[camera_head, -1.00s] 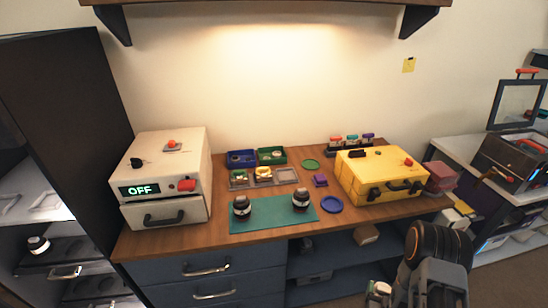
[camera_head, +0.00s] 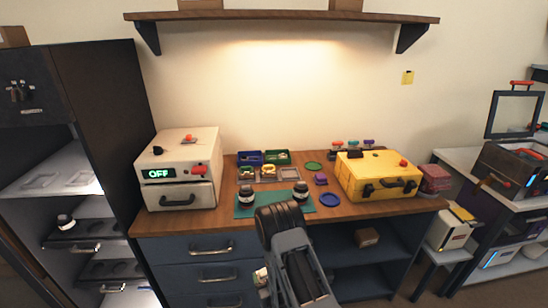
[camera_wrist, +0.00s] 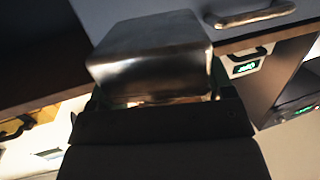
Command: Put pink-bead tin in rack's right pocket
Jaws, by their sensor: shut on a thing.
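In the wrist view a dull grey metal tin (camera_wrist: 150,50) fills the space ahead of my gripper (camera_wrist: 155,98), which is shut on it. No pink beads show; I cannot see into the tin. In the head view my arm hangs in front of the bench, with a small pale part of the gripper end (camera_head: 262,276) showing low before the drawers. A grey rack (camera_head: 290,173) lies on the bench behind the green mat. Its left and middle pockets hold small tins with coloured contents; its right pocket looks empty. My gripper is well below and in front of it.
Two dark jars stand on the green mat (camera_head: 246,212). Blue and green trays (camera_head: 277,158) lie behind the rack. A cream oven (camera_head: 180,170) stands left, a yellow case (camera_head: 378,175) right.

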